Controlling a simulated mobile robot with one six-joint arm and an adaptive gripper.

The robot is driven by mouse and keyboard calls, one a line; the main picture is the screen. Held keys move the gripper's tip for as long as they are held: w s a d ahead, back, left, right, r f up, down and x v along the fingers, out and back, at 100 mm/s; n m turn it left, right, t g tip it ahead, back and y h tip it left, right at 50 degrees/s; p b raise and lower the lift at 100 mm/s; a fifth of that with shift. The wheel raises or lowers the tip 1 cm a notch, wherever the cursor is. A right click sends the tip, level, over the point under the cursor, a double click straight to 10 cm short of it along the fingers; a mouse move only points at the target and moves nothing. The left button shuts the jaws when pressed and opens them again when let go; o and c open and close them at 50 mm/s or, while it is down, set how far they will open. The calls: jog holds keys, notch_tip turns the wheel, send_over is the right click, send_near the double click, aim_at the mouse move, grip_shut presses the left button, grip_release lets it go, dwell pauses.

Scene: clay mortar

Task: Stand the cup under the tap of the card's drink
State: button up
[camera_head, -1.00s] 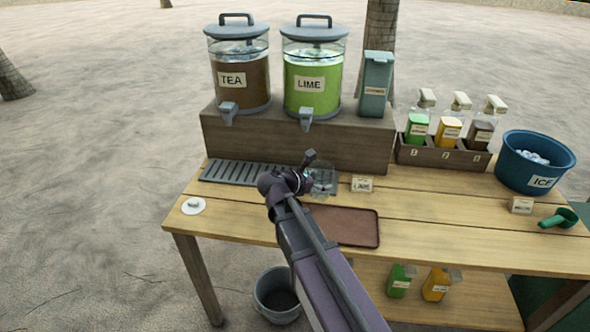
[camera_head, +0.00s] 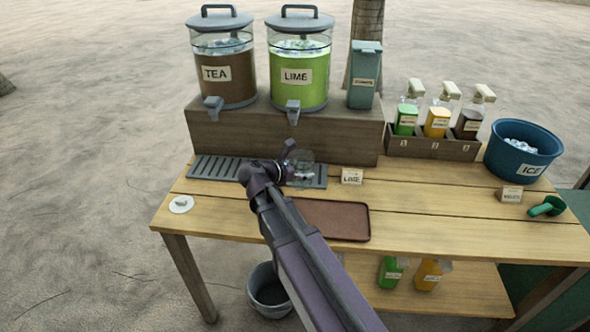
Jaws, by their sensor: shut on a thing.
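A clear cup (camera_head: 304,170) is at the right end of the grey drip grate (camera_head: 225,169), close below the tap (camera_head: 293,110) of the green dispenser (camera_head: 299,64) labelled LIME. My gripper (camera_head: 289,165) is at the cup's left side, shut on it. Whether the cup's base touches the grate is hard to tell. A small card (camera_head: 352,176) reading LIME stands on the table to the right of the grate. The brown dispenser (camera_head: 221,62) labelled TEA, with its tap (camera_head: 213,106), stands left of the lime one.
A brown tray (camera_head: 332,220) lies empty in front. A grey-green box (camera_head: 365,78) stands right of the dispensers. Pump bottles stand in a wooden rack (camera_head: 432,147). A blue ice tub (camera_head: 522,152) and a green scoop (camera_head: 547,206) are at the right. A white disc (camera_head: 181,204) lies left.

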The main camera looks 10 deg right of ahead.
aim_at(301, 172)
jog(key=shift+s+a+r+p, duration=0.15)
jog(key=shift+s+r, duration=0.05)
jog(key=shift+s, duration=0.3)
jog(key=shift+s+a+r+p, duration=0.15)
jog(key=shift+s+r+p, duration=0.05)
jog(key=shift+s, duration=0.35)
jog(key=shift+s+a+r+p, duration=0.15)
jog(key=shift+s+r, duration=0.05)
jog(key=shift+s, duration=0.3)
jog(key=w+f+b, duration=0.1)
jog(key=w, duration=1.3)
jog(key=shift+w+d+f, duration=0.2)
jog(key=shift+w+d, duration=0.15)
jog(key=shift+w+f+b, duration=0.3)
jog(key=shift+w+b, duration=0.2)
jog(key=shift+w, duration=0.2)
notch_tip(301, 172, down, 3)
jog(key=b, duration=0.3)
jog(key=shift+f, duration=0.25)
